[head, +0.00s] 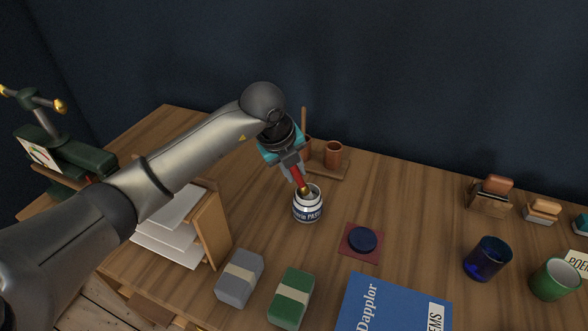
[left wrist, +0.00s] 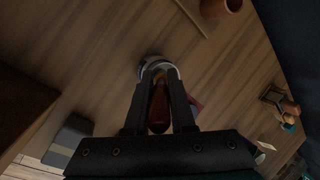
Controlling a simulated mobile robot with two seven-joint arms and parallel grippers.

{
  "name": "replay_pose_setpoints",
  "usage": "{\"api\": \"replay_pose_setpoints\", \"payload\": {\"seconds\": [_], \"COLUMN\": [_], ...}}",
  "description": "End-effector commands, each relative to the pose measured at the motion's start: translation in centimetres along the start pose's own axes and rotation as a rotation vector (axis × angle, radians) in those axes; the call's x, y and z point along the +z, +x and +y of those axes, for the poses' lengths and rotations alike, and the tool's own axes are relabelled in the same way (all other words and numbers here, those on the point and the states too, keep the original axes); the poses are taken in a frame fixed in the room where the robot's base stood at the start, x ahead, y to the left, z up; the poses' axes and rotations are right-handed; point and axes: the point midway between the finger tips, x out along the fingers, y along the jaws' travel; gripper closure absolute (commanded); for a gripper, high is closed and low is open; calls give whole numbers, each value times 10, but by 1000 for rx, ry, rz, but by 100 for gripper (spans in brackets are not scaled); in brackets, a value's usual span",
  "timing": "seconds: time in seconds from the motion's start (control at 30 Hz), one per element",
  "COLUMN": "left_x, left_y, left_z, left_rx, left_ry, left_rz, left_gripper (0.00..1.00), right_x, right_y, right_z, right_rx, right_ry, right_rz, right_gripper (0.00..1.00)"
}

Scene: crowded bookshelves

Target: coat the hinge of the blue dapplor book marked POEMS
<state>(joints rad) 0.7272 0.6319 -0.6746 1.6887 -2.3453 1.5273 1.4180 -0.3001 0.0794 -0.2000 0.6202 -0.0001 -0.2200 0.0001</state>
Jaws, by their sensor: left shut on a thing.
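The blue Dapplor book (head: 388,300) lies on the table at the bottom of the head view, cut off by the frame edge. Its white label (head: 436,317) shows only "EMS". A white and blue paste jar (head: 307,210) stands upright left of and beyond the book. My left gripper (head: 292,168) is above the jar, shut on a red-handled brush (head: 297,176). The brush points down at the jar's mouth, and its tip appears to be inside. In the left wrist view the brush (left wrist: 158,108) sits between the fingers, with the jar (left wrist: 144,68) beyond. My right gripper is not in view.
A dark blue round thing (head: 362,239) sits on a red mat (head: 376,256) between jar and book. Grey (head: 240,279) and green (head: 291,298) wrapped blocks lie left of the book. Blue (head: 487,260) and green (head: 555,279) cups stand right. A paper rack (head: 212,228) stands left.

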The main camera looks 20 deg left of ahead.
Motion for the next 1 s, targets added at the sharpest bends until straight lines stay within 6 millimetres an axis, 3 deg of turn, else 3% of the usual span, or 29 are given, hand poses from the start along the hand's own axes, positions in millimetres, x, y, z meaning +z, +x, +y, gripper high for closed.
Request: {"api": "replay_pose_setpoints", "payload": {"seconds": [0.57, 1.0], "left_x": [0, 6], "left_y": [0, -32], "left_z": [1, -11], "left_rx": [4, 1], "left_ry": [0, 0], "left_rz": [2, 1], "left_gripper": [100, 100], "right_x": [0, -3], "right_y": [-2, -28], "right_z": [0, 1], "right_rx": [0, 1], "right_ry": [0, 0], "right_rz": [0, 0], "right_gripper": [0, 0]}}
